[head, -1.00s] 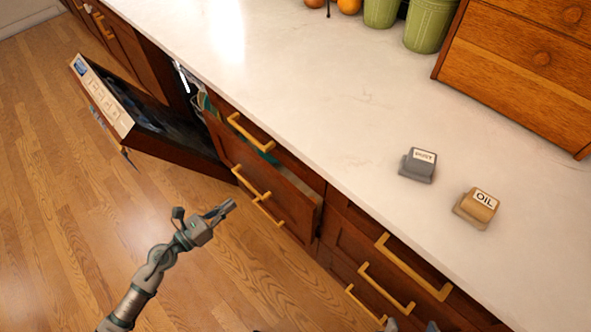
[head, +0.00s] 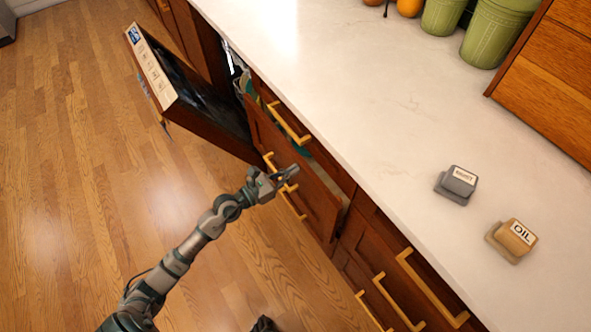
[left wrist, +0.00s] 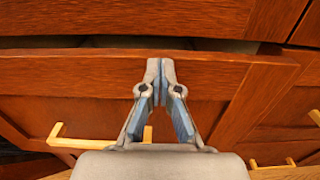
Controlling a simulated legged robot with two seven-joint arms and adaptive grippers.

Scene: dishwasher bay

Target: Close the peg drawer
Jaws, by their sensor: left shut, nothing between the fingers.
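The drawer (head: 292,179) with a wooden front stands partly pulled out of the cabinet row. A gap shows above its front edge, and the drawer front (left wrist: 60,73) also fills the middle of the left wrist view. My left gripper (head: 292,171) is at the upper part of this front. Its fingertips (left wrist: 160,62) are together with nothing between them, close against the wood near its top edge. I cannot tell whether they touch it. Gold handles sit below, one (left wrist: 85,141) partly behind the gripper. My right gripper is not in view.
The dishwasher door (head: 190,95) hangs open left of the drawer. More handled drawers (head: 400,285) lie to the right. The wood floor in front is clear.

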